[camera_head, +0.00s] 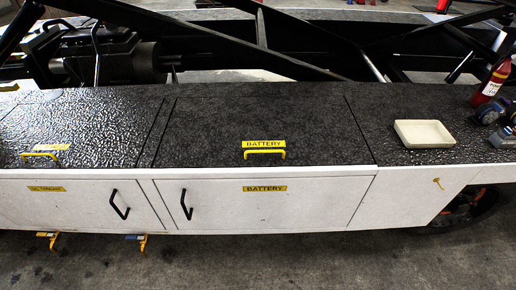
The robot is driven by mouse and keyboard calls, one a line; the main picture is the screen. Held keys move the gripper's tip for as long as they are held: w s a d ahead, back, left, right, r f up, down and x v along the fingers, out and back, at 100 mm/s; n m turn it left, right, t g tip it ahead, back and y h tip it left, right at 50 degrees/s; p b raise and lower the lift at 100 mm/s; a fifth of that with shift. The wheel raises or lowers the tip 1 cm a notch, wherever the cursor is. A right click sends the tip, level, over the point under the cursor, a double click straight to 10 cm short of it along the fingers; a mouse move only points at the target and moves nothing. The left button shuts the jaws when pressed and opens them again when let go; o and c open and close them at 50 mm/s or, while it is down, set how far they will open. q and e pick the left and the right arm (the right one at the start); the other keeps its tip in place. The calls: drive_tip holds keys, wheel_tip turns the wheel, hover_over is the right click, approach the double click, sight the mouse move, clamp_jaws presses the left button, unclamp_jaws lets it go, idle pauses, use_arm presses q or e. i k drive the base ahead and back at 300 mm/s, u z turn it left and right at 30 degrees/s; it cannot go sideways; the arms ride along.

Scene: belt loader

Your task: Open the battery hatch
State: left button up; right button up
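The battery hatch (220,125) is a dark textured panel in the middle of the loader's top deck. It lies flat and looks closed. A yellow BATTERY label (264,144) and a yellow handle (264,153) sit near its front edge. Below it, a white front door (320,205) carries a second yellow BATTERY label (265,189) and a black handle (187,205) at its left side; this door also looks closed. Neither of my grippers shows in the head view.
A beige tray (424,133) lies on the deck to the right. Beyond it are a red extinguisher-like bottle (491,84) and blue-grey tools (490,112). A left panel has its own yellow handle (40,155). Black frame beams (210,38) cross behind the deck.

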sight(221, 132)
drive_tip(key=z, duration=0.2)
drive_tip(key=k, duration=0.3)
drive_tip(key=u, duration=1.15)
drive_tip(key=i, duration=1.6)
drive_tip(key=z, duration=1.1)
